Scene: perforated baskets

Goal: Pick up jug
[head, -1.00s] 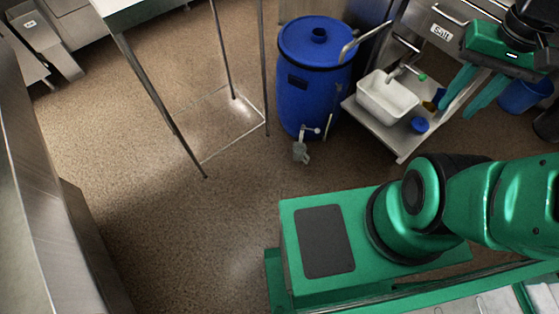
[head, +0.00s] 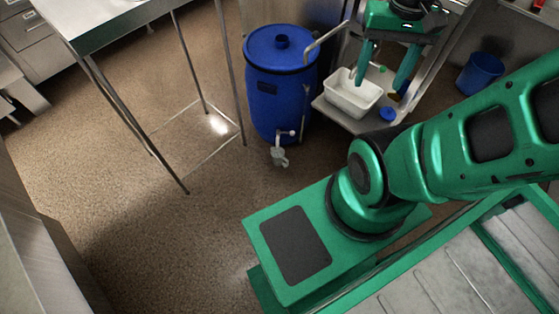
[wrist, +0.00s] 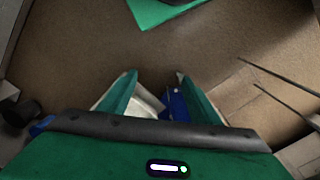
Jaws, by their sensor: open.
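A small grey vessel that looks like the jug (head: 279,157) is at the tap on the lower front of a blue barrel (head: 265,95). Its details are too small to tell, and I cannot make it out in the wrist view. My gripper (head: 382,83) is up and to the right of it, in front of the white basin in the head view. Its two green fingers are apart with nothing held between them. In the wrist view my gripper (wrist: 157,76) shows open, with part of a white basin (wrist: 148,103) and something blue (wrist: 176,105) behind the fingers.
The white basin (head: 352,94) sits on a low metal shelf (head: 330,112) right of the barrel. A blue bucket (head: 480,73) stands farther right. A metal table (head: 100,28) with thin legs stands at left. The brown floor (head: 150,215) before the barrel is clear.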

